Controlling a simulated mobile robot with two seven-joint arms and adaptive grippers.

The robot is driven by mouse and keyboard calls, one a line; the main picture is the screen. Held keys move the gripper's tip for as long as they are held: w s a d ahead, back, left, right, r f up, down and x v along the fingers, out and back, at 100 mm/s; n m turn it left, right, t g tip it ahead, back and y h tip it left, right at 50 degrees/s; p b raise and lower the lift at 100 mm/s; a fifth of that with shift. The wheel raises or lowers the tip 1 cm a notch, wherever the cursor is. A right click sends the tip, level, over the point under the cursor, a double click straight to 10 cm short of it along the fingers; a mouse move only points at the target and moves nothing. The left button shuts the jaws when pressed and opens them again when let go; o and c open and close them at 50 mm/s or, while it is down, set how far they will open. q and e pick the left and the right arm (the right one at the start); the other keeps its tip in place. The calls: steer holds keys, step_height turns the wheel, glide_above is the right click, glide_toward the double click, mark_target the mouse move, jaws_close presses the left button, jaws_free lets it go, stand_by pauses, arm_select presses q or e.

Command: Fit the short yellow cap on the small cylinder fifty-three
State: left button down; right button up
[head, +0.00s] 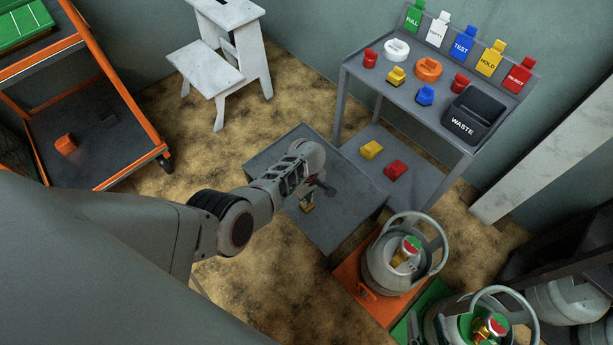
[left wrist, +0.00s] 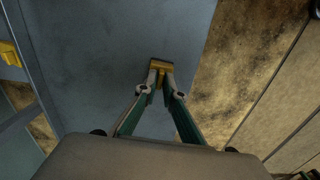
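A small yellow cap (head: 307,207) is at the top of a low grey table. It also shows in the left wrist view (left wrist: 161,67), with its narrow part between my fingertips. My left gripper (head: 322,190) points down at the table and appears shut on this cap; I cannot tell whether the cap touches the tabletop. A grey gas cylinder (head: 378,266) with a brass valve stands on an orange base. Another cylinder (head: 449,325) stands on a green base, cut off by the frame. I cannot read a number on either. My right gripper is not in view.
A grey bench (head: 356,70) holds several coloured caps, tags and a black waste bin (head: 473,112). A yellow block (head: 371,150) and a red one (head: 395,170) lie on its lower shelf. A white step stool (head: 210,75) and an orange-framed cart (head: 158,150) stand left.

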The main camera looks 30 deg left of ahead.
arm_select(q)
steer(key=shift+r, duration=0.1)
arm_select(e)
steer(key=shift+r, duration=0.2)
